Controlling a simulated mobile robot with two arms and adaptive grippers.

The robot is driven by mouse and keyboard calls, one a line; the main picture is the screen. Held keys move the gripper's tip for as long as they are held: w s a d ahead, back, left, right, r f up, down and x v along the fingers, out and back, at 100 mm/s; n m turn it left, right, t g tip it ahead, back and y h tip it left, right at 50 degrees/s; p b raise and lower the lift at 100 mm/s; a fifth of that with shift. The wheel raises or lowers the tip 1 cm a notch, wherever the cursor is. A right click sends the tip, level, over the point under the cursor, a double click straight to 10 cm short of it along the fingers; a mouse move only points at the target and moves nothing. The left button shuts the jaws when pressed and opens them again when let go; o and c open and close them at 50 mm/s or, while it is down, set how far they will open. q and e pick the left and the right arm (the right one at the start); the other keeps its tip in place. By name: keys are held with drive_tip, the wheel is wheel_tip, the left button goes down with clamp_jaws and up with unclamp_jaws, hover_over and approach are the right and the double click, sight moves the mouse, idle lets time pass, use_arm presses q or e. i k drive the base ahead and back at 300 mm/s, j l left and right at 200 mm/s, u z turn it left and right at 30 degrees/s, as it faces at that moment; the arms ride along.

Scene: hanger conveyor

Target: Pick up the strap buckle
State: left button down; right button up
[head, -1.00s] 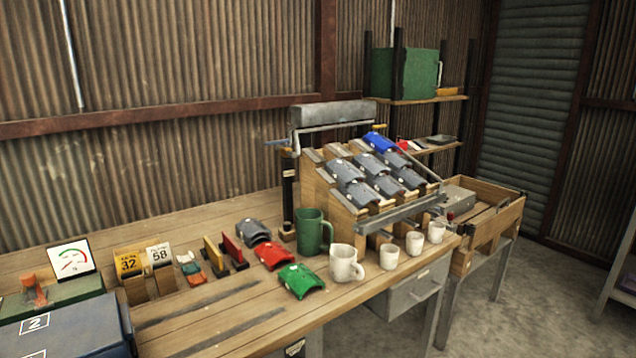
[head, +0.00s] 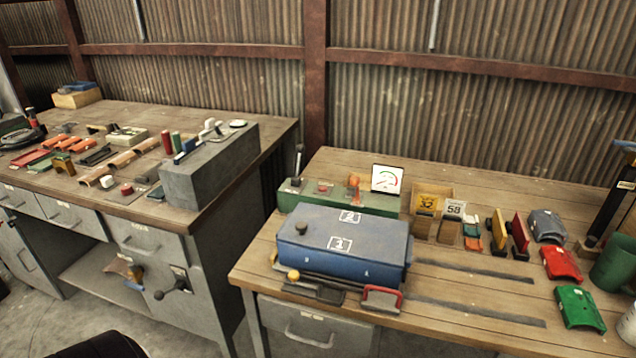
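I cannot pick out a strap buckle for certain; the small parts are too small to tell apart. Several small red, orange, brown and dark pieces lie on the left workbench (head: 262,126). A black looped item (head: 22,137) lies at the far left edge, partly cut off. Neither of my grippers shows in the head view.
The right workbench (head: 470,345) carries a blue box (head: 340,240) marked 1 and 2, a green base with a gauge card (head: 387,179), and red (head: 562,263) and green (head: 579,307) curved pieces. A grey block (head: 210,165) stands on the left bench. A floor gap separates the benches.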

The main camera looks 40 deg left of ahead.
sight(355, 180)
drive_tip(key=u, duration=1.05)
